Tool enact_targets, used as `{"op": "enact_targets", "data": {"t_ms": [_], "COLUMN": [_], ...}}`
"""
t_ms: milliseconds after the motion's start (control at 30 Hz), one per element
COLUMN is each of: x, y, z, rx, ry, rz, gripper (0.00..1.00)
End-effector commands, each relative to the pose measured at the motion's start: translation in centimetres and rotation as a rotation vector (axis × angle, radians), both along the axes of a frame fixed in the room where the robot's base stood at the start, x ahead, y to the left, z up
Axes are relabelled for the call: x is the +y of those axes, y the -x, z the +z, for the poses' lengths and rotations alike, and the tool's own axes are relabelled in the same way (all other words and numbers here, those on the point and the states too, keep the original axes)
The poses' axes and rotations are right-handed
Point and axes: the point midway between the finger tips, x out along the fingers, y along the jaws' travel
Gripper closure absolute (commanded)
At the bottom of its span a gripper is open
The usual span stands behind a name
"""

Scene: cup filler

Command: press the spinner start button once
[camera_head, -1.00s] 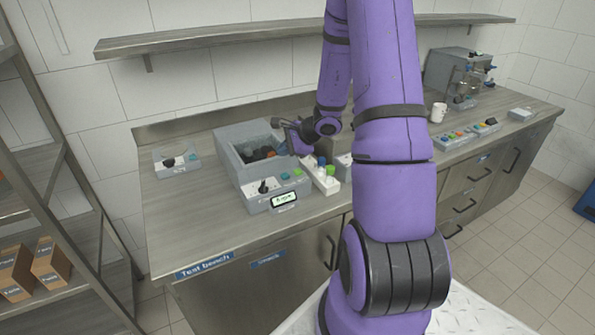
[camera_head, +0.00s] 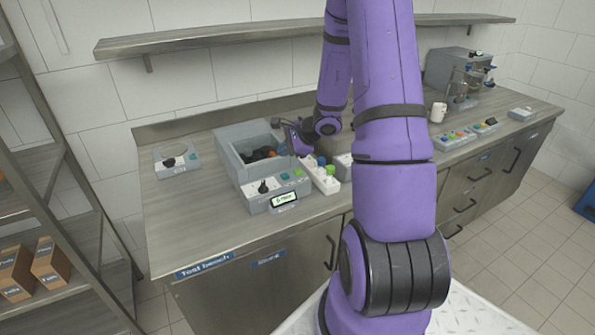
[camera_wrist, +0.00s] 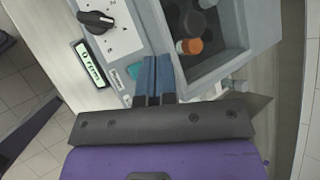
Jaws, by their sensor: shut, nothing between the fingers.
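The spinner (camera_head: 232,172) is a grey open-topped box on the bench, with a sloped control panel at its front. The panel carries a black dial (camera_wrist: 96,20), a lit display (camera_wrist: 88,64) that seems to read 0 rpm, and a teal button (camera_wrist: 134,70). In the head view a green button (camera_head: 298,172) sits to the right of the teal one. My gripper (camera_wrist: 157,62) is shut and empty, its blue fingertips over the panel's edge just right of the teal button. The fingers hide the panel behind them, and the green button does not show in the wrist view.
Orange-capped and dark vials (camera_wrist: 188,46) sit in the spinner's well beside my fingers. A white block (camera_head: 318,178) with blue and green tops stands close to the right. A small device (camera_head: 177,160) is at the left; the bench front left is clear.

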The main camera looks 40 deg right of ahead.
Motion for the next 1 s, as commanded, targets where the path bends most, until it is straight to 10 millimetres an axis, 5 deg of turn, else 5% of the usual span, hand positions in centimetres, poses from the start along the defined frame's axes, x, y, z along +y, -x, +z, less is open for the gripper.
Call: {"op": "enact_targets", "data": {"t_ms": [233, 567, 1000], "x": [-0.3, -4.5, -4.6], "y": [0.0, 1.2, 1.3], "z": [0.2, 3.0, 2.7], "rx": [-0.002, -0.003, 0.001], "ry": [0.001, 0.002, 0.0], "rz": [0.0, -0.001, 0.001], "gripper": [1.0, 1.0, 1.0]}}
